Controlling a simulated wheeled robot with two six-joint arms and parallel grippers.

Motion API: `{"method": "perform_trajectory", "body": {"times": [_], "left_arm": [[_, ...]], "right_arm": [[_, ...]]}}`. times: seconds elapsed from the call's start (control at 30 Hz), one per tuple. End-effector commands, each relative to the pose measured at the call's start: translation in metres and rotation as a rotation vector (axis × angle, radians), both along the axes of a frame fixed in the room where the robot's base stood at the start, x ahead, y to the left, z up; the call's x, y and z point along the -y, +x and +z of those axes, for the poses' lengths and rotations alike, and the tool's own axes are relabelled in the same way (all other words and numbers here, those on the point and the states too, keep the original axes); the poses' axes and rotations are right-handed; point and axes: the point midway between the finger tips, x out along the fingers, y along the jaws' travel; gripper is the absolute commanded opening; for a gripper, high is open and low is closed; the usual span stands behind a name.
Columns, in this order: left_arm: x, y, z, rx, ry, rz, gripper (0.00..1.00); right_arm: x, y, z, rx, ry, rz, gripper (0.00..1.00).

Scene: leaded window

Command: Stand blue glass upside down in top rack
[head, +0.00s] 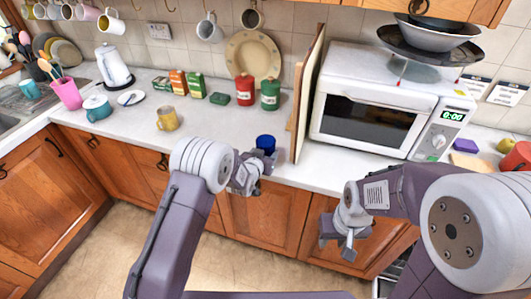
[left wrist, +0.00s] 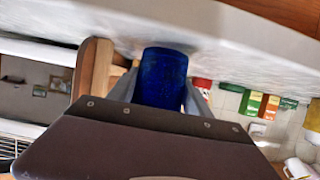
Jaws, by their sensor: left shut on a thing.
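The blue glass (head: 265,143) is at the front edge of the counter, left of the upright wooden board. My left gripper (head: 262,158) is shut on it, and the fingers show on both sides of the glass (left wrist: 162,78) in the left wrist view. The glass looks upright in the head view; I cannot tell whether it touches the counter. My right gripper (head: 340,242) is empty, with its fingers apart, in front of the lower cabinets. No rack can be clearly made out.
The wooden board (head: 310,90) stands between the glass and the white microwave (head: 375,105). A yellow mug (head: 167,118), a red canister (head: 245,90) and a green canister (head: 270,94) stand on the counter (head: 215,125). A partly hidden metal edge (head: 388,284) shows at lower right.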

Motion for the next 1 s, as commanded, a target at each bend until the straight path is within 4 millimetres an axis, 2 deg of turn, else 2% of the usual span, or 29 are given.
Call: {"method": "perform_trajectory", "body": {"times": [0.43,0.47,0.53,0.87,1.0], "left_arm": [[0.0,0.0,-0.009,0.002,-0.001,0.0,0.03],[0.0,0.0,-0.008,0.002,-0.001,0.0,0.63],[0.0,0.0,-0.008,0.002,-0.001,0.0,0.83],[0.0,-0.001,-0.009,-0.002,0.001,0.0,0.83],[-0.005,-0.015,-0.003,-0.001,0.0,0.0,0.83]], "right_arm": [[0.0,0.0,-0.01,0.0,0.0,0.0,0.36],[0.0,0.0,-0.009,0.0,0.0,0.0,0.36],[0.0,0.0,-0.008,0.0,0.0,0.0,0.36],[0.0,0.0,-0.009,0.0,0.0,0.0,0.36],[0.0,0.0,-0.012,0.0,0.0,0.0,0.36]]}}
